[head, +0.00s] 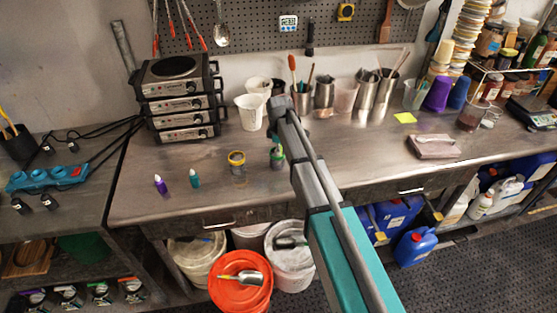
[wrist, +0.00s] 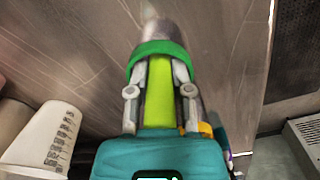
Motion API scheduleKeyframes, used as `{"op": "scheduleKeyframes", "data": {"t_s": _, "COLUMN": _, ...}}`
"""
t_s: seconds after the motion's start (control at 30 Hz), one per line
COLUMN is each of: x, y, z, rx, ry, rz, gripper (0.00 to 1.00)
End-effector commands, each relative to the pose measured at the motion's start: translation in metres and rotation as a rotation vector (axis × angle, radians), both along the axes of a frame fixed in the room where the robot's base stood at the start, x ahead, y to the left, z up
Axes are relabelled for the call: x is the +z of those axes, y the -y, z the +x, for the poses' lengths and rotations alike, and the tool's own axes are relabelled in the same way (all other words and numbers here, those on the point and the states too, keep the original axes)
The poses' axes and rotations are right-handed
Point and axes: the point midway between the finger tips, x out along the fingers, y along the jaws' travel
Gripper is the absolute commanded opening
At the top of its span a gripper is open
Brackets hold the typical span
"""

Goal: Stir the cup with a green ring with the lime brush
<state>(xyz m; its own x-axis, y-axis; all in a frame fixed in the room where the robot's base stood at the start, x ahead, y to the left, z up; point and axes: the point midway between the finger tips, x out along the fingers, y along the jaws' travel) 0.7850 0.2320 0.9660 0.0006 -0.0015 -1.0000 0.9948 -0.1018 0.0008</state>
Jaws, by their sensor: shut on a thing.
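The cup with a green ring (head: 279,164) stands on the steel bench, just left of my arm's end in the head view. Its green ring (wrist: 158,48) shows at the top centre of the wrist view. My gripper (wrist: 160,92) is shut on the lime brush (wrist: 159,102), whose wide lime part lies between the fingers. The brush points toward the cup and its far end is hidden at the ring. I cannot tell how deep it is inside. In the head view the gripper and brush are too small to make out clearly.
A cup with a yellow ring (head: 237,163) stands to the left, with a teal bottle (head: 194,179) and a purple bottle (head: 160,184) beyond. White cups (head: 250,112) and metal tool holders (head: 302,103) stand behind. Stacked hotplates (head: 180,105) are at back left. The front bench is mostly clear.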

Motion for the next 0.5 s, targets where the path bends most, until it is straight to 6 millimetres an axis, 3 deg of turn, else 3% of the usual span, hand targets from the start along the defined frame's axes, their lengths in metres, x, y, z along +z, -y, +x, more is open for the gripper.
{"op": "scheduleKeyframes", "data": {"t_s": 0.5, "x": 0.0, "y": 0.0063, "z": 0.0032, "rx": 0.0, "ry": 0.0, "rz": 0.0, "gripper": 0.0}}
